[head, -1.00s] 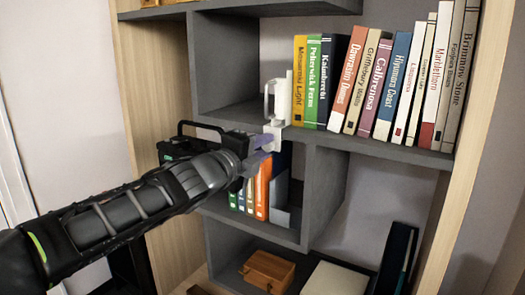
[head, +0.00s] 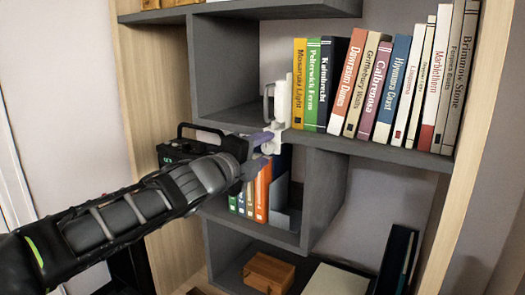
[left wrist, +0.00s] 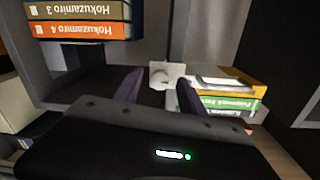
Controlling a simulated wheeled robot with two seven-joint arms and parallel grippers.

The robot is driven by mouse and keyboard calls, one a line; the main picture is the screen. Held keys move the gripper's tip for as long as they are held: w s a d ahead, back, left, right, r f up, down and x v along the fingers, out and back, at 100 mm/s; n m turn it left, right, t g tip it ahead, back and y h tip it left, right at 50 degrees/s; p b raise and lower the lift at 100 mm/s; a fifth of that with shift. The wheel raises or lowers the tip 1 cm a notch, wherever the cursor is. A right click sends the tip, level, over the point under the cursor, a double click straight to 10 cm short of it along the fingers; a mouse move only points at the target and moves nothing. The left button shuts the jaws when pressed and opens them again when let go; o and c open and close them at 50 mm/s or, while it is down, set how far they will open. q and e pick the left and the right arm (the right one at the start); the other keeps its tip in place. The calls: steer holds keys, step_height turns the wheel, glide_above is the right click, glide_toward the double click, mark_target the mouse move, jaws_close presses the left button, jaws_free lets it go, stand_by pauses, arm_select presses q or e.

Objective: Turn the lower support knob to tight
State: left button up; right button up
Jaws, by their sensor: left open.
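A white support (head: 283,105) stands on the middle shelf against the left end of a book row. Its lower part, with a small white knob (head: 270,147), hangs at the shelf's front edge. My left gripper (head: 259,142) is open, its purple fingertips at the lower part in the head view; contact cannot be told. In the left wrist view, the white plate with the round knob (left wrist: 160,77) shows between and beyond the two spread fingers (left wrist: 158,92). Part of the knob is hidden in the head view. My right gripper is not in view.
The grey shelf edge (head: 370,150) runs close by the fingers. Upright books (head: 375,85) fill the shelf above. Several books (head: 262,190) stand in the cubby below. A wooden box (head: 268,272) sits lower down. The wall at left is clear.

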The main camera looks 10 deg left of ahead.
arm_select(q)
steer(key=p+v, duration=0.2)
steer(key=v, duration=0.5)
steer(key=shift+s, duration=0.25)
steer(key=shift+a, duration=0.1)
